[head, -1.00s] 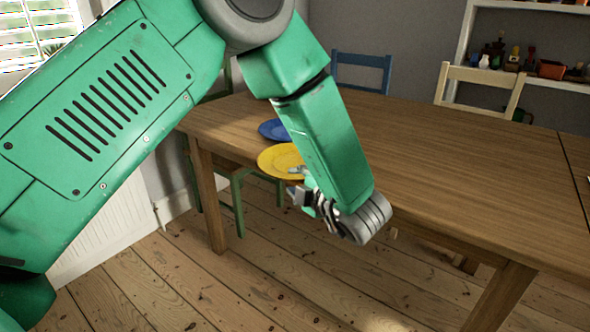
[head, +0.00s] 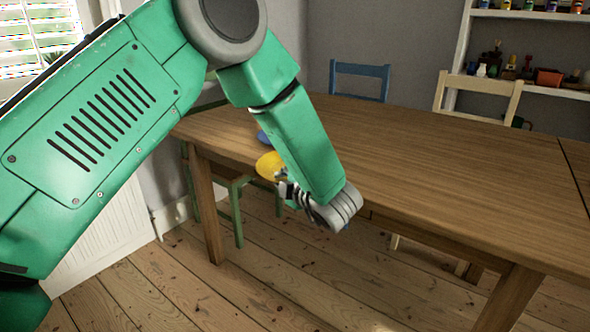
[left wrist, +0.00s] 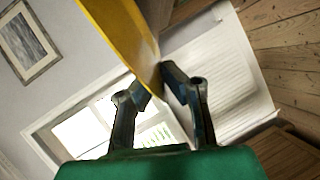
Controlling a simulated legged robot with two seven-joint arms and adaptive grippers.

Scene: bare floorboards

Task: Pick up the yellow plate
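The yellow plate (head: 267,165) shows at the near left edge of the wooden table, partly hidden behind my left forearm. My left gripper (head: 283,186) is at its near side. In the left wrist view the yellow plate (left wrist: 118,30) runs in from the top, seen nearly edge on, and its rim lies between the two fingers of my left gripper (left wrist: 157,82). The fingers are closed on the rim. The plate looks tilted; the arm hides whether it still touches the table. My right gripper is not in view.
A blue plate (head: 263,137) lies behind the yellow one, mostly hidden by my arm. The table (head: 430,170) is otherwise bare to the right. A green chair (head: 236,190), a blue chair (head: 360,72) and a cream chair (head: 478,92) stand around it. Shelves stand at the back right.

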